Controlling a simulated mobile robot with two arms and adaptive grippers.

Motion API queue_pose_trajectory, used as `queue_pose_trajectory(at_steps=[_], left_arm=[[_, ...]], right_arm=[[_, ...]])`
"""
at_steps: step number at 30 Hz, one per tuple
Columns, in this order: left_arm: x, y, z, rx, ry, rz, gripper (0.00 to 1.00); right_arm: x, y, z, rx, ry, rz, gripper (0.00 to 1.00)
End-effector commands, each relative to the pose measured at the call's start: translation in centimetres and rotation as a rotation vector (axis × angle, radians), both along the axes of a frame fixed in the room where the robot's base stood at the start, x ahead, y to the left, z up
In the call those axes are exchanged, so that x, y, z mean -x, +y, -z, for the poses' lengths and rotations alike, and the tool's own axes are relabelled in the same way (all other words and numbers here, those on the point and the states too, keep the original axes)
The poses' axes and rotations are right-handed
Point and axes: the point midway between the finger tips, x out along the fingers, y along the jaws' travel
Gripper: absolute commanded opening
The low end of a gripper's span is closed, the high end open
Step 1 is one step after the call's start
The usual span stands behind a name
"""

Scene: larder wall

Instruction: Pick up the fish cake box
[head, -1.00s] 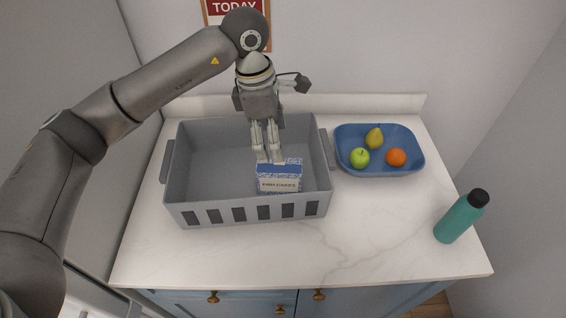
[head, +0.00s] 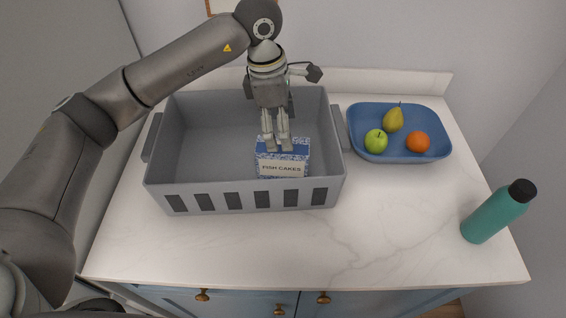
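The fish cake box (head: 283,168) is blue and white with a "FISH CAKES" label on its front. It stands upright inside the grey crate (head: 240,187), near the front wall and right of the middle. My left gripper (head: 278,149) points down over the crate from behind. Its two fingertips overlap the box's blue top in the head view, with a narrow gap between them. I cannot tell whether they touch the box. The lower front of the box is hidden by the crate wall. My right gripper is not in view.
A blue dish (head: 375,153) with a green apple (head: 376,140), a pear (head: 393,118) and an orange (head: 417,142) stands right of the crate. A teal bottle (head: 494,216) stands near the counter's right edge. The front right of the marble counter (head: 400,225) is clear.

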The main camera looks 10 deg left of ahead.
Motion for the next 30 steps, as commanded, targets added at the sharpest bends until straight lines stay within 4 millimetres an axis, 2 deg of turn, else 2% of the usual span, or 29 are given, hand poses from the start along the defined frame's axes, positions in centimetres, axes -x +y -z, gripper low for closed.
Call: queue_pose_trajectory(at_steps=[7,14,19,22,25,30], left_arm=[[0.0,-0.5,3.7,0.000,0.005,0.001,0.74],[-0.1,-0.7,5.4,0.001,0.004,0.000,0.74],[-0.4,-0.5,7.7,-0.001,0.006,-0.001,0.74],[-0.5,-0.7,9.2,0.001,0.005,0.002,0.74],[-0.5,-0.8,10.1,0.000,0.003,0.000,0.74],[-0.6,-0.8,10.3,0.000,0.000,0.001,0.74]], right_arm=[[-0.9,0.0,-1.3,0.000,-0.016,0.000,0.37],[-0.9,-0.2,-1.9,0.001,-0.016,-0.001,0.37],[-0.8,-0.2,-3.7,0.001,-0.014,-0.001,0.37],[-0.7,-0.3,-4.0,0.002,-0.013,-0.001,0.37],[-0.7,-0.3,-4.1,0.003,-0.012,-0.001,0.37],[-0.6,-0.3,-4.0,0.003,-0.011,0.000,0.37]])
